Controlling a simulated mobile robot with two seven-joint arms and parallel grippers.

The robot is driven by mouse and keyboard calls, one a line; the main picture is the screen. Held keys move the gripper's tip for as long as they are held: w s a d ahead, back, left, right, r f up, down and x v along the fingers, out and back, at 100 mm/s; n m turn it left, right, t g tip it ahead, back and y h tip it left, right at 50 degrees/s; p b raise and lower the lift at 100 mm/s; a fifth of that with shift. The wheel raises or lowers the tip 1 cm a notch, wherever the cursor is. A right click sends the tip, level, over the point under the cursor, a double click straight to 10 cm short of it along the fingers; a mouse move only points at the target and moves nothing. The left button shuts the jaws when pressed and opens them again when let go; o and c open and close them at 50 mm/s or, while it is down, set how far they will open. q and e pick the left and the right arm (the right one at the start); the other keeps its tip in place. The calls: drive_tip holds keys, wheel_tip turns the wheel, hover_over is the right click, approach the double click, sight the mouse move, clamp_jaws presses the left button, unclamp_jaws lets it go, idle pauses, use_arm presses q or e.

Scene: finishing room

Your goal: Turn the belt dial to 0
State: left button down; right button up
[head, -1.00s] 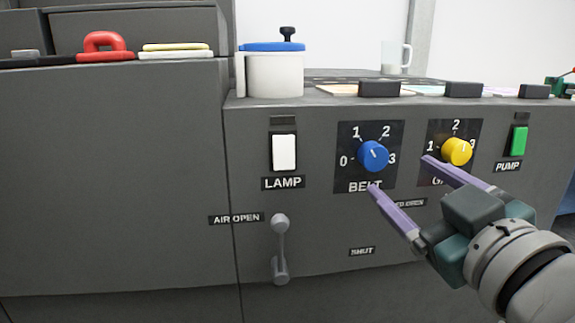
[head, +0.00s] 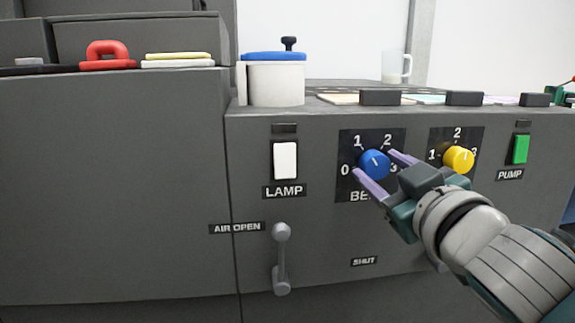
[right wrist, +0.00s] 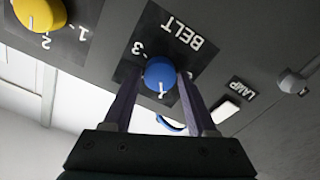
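The belt dial (head: 375,165) is a round blue knob on a dark plate marked 0, 1, 2 and 3. Its white pointer line slants up and left, roughly toward the 1. My right gripper (head: 374,162) is open, with one purple finger on the lower left of the knob and one on its upper right. In the right wrist view the blue dial (right wrist: 160,75) sits between the two fingertips, with a narrow gap on the left; contact on the right is unclear. The fingers and hand cover part of the BELT label in the head view. My left gripper is not in view.
A yellow dial (head: 459,158) is close on the right, with a green PUMP switch (head: 520,149) beyond. A white LAMP switch (head: 285,160) is on the left. A grey AIR lever (head: 281,258) hangs below it. A lidded white pot (head: 275,82) stands on the ledge above.

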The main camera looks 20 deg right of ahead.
clamp_jaws()
drive_tip(key=shift+n, duration=0.4)
drive_tip(key=shift+n+p, duration=0.45)
drive_tip(key=shift+n, duration=0.55)
drive_tip(key=n, duration=0.3)
drive_tip(key=shift+n+p, duration=0.3)
drive_tip(key=shift+p, duration=0.1)
drive_tip(key=n, duration=0.4)
drive_tip(key=shift+n+p, duration=0.4)
drive_tip(key=shift+n, duration=1.3)
